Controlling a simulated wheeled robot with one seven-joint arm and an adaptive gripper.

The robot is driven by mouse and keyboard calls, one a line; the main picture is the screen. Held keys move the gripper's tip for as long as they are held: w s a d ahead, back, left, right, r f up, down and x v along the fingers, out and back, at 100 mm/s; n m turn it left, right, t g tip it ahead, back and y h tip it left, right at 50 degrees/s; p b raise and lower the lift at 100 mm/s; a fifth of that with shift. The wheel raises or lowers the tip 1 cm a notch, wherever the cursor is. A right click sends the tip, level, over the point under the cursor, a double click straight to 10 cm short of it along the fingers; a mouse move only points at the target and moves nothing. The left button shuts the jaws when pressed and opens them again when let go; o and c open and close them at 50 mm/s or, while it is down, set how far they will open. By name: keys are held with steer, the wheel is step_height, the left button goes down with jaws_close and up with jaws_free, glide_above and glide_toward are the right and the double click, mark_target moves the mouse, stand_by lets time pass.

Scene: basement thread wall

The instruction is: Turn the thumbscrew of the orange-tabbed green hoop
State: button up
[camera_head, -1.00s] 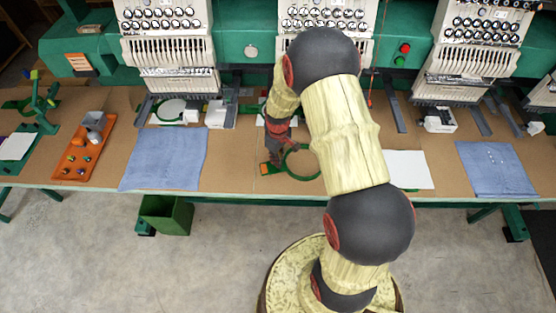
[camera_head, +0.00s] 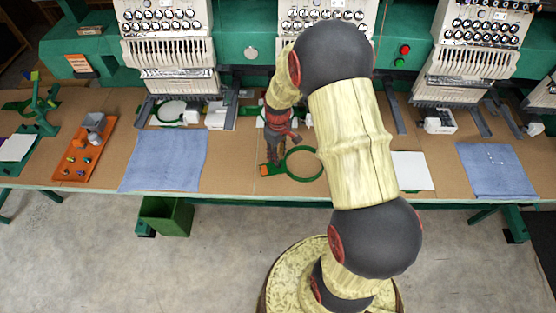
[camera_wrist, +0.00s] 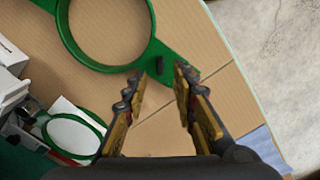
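The green hoop (camera_head: 303,180) lies flat on the brown table, with an orange tab (camera_head: 264,170) at its left end in the head view. In the wrist view the hoop's green ring (camera_wrist: 108,69) is at the top, and its arm runs right toward my fingertips. A small dark upright piece (camera_wrist: 159,66), perhaps the thumbscrew, stands on the green arm just beyond the gap between my fingers. My gripper (camera_wrist: 158,84) is open and empty, one finger on each side of that gap. It also shows in the head view (camera_head: 273,163), over the hoop's left end. The fingers partly hide the hoop's tab end.
Blue cloths (camera_head: 165,160) (camera_head: 497,169) and a white sheet (camera_head: 411,171) lie on the table. An orange tray (camera_head: 72,172) is at the left. Embroidery machines (camera_head: 172,50) stand along the back. A second green hoop (camera_wrist: 74,118) with white cloth shows in the wrist view.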

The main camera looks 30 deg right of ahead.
step_height(320, 180, up, 7)
stand_by(0.3)
steer(key=shift+o, duration=0.5)
steer(key=shift+r, duration=0.1)
